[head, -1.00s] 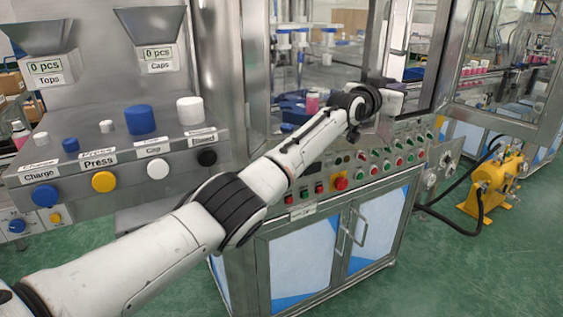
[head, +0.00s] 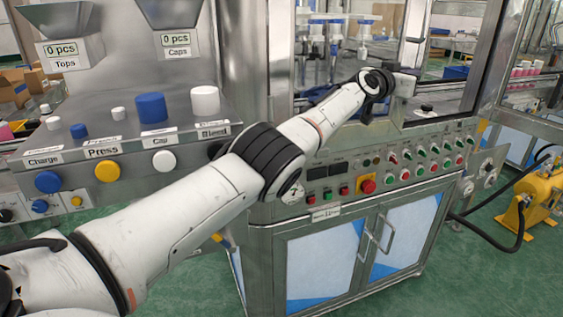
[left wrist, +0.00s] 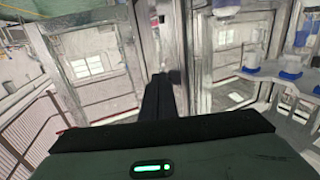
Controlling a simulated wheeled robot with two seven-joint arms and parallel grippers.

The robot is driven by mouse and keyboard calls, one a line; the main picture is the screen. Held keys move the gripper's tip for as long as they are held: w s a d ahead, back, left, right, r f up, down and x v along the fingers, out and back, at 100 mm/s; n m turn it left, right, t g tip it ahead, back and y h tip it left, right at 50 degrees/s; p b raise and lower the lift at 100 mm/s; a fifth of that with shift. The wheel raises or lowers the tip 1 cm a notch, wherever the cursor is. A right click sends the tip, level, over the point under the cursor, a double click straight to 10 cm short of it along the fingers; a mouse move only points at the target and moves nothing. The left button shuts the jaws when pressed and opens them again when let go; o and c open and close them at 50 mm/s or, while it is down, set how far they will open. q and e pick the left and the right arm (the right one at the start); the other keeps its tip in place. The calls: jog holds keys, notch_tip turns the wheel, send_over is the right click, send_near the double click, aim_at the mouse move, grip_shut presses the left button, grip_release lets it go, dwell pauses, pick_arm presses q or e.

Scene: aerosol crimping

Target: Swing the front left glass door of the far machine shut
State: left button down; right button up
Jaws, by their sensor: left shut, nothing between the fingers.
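The far machine (head: 330,225) is a metal cabinet with a glazed upper part. A metal-framed glass panel (head: 455,72) stands at its front, right of my left gripper. I cannot tell for certain which panel is the front left door or how far it is open. My left gripper (head: 403,88) is at the lower end of an upright metal frame post (head: 413,40), above the control panel. In the left wrist view, its fingers (left wrist: 160,92) are shut and empty, close to an upright metal frame (left wrist: 165,35). Contact cannot be told. My right gripper is not in view.
A control panel with several buttons (head: 368,186) lies below my forearm. A nearer machine with hoppers (head: 65,35) and large buttons (head: 108,171) stands at the left. A yellow pump (head: 540,195) with black hoses sits on the green floor at the right.

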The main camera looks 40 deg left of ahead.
pick_arm(q)
jog(key=shift+w+a+n+y, duration=0.2)
jog(key=shift+w+a+y, duration=0.1)
jog(key=shift+a, duration=0.2)
jog(key=shift+w+a+n+y, duration=0.2)
jog(key=shift+w+a+y, duration=0.1)
jog(key=shift+a, duration=0.2)
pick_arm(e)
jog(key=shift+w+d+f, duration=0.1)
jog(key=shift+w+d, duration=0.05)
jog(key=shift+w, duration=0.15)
